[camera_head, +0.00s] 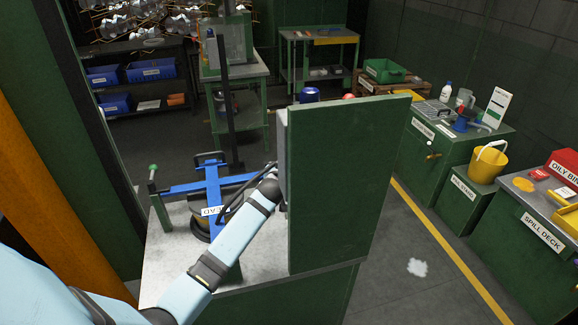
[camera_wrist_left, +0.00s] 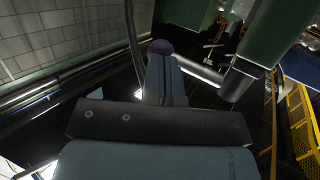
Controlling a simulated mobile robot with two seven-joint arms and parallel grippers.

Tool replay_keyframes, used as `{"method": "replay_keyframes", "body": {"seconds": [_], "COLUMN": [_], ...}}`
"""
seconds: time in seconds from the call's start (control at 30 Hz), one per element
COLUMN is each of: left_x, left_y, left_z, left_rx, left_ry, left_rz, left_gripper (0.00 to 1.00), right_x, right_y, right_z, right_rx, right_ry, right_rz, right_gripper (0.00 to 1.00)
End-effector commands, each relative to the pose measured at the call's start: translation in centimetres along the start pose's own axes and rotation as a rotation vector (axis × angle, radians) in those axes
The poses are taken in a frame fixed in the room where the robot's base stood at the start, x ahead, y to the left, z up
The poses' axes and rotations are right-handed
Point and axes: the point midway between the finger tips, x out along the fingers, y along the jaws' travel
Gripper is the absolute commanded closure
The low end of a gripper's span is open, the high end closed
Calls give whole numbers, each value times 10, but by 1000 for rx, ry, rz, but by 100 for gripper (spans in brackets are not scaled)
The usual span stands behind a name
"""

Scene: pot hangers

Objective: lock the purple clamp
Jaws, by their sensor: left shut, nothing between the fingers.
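A purple rounded knob (camera_wrist_left: 161,47) shows in the left wrist view, just beyond the tips of my left gripper (camera_wrist_left: 163,60). I take it as part of the purple clamp; the rest of the clamp cannot be made out. The gripper's fingers are shut with nothing between them. I cannot tell whether they touch the knob. In the head view my left arm reaches across the bench to the left edge of an upright green panel (camera_head: 345,170), which hides the fingers and the purple knob. My right gripper is in neither view.
A blue cross-shaped frame (camera_head: 190,187) with a label sits on the grey bench top (camera_head: 165,262), left of the panel. A green-knobbed post (camera_head: 153,170) stands at the bench's left. A dark pipe (camera_wrist_left: 238,82) runs close right of the fingers.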

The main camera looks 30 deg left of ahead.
Motion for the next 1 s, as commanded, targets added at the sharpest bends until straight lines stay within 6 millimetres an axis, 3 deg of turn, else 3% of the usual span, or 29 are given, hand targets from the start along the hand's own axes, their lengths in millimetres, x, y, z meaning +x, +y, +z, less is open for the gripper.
{"method": "replay_keyframes", "body": {"seconds": [0.37, 0.73, 1.0], "left_x": [3, 18, 27], "left_y": [0, -4, -7], "left_z": [-1, -2, -4], "left_rx": [0, -1, -28], "left_ry": [1, 2, 1], "left_rz": [0, 0, -134], "left_gripper": [100, 100, 100], "right_x": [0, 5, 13], "right_y": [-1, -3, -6], "right_z": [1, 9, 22], "right_rx": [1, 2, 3], "right_ry": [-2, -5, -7], "right_rz": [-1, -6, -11], "right_gripper": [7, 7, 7]}}
